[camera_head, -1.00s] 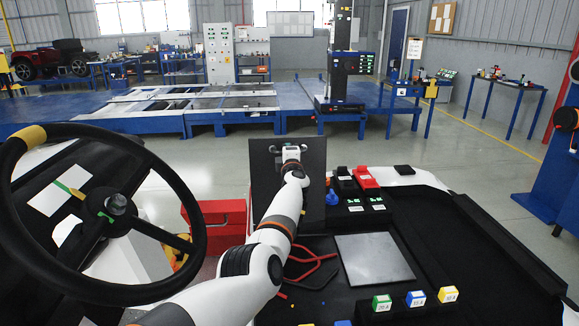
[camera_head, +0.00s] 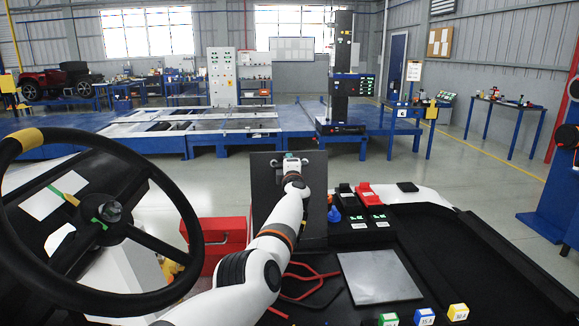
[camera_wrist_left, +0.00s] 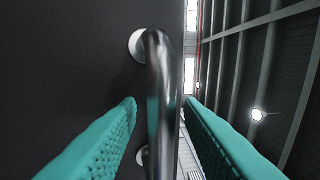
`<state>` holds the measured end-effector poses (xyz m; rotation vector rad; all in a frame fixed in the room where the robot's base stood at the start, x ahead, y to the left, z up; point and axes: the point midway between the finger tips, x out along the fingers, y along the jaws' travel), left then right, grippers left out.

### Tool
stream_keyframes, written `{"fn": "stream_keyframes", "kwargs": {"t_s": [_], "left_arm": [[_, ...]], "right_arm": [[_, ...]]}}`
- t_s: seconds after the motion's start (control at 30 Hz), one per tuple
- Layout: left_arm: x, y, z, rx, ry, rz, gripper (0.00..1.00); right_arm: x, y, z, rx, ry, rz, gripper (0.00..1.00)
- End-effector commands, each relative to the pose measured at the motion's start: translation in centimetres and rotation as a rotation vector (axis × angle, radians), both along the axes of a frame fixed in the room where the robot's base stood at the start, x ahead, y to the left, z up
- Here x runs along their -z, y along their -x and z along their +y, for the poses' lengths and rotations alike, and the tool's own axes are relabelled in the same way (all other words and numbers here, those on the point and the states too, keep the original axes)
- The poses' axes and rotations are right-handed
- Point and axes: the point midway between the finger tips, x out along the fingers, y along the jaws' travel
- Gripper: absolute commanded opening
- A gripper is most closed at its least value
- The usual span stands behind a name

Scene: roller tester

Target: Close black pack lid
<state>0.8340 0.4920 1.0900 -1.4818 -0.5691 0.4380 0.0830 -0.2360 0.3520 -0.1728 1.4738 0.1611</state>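The black pack lid (camera_head: 268,195) stands raised, facing me, in the middle of the head view. My left arm reaches up in front of it. My left gripper (camera_head: 291,163) is at the lid's upper part. In the left wrist view, a shiny metal bar handle (camera_wrist_left: 162,90) on the dark lid face (camera_wrist_left: 65,65) runs between the two teal fingers of my left gripper (camera_wrist_left: 160,102). The fingers are spread, with a visible gap on each side of the bar. My right gripper is not in view.
A steering wheel (camera_head: 189,213) stands at the left. A red toolbox (camera_head: 220,236) is beside the lid. A flat grey plate (camera_head: 380,277), red-handled tool (camera_head: 315,278), and colored cubes (camera_head: 458,311) lie on the black surface. Black and red clips (camera_head: 368,195) sit right of the lid.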

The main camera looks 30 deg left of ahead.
Motion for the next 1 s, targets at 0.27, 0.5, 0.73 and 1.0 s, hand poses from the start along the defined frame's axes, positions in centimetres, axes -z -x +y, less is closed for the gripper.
{"fn": "stream_keyframes", "kwargs": {"t_s": [0.27,0.5,0.73,1.0], "left_arm": [[-0.4,0.4,-0.9,0.006,0.0,0.0,0.34],[-0.3,2.6,-2.0,-0.001,0.002,0.001,0.34],[0.3,5.3,-4.1,0.0,0.003,0.0,0.34],[0.8,8.4,-6.4,0.0,0.001,0.0,0.34]], "right_arm": [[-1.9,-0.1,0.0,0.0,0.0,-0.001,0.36],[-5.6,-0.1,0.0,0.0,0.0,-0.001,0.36],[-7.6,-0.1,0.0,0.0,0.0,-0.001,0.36],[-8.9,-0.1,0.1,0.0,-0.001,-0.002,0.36]]}}
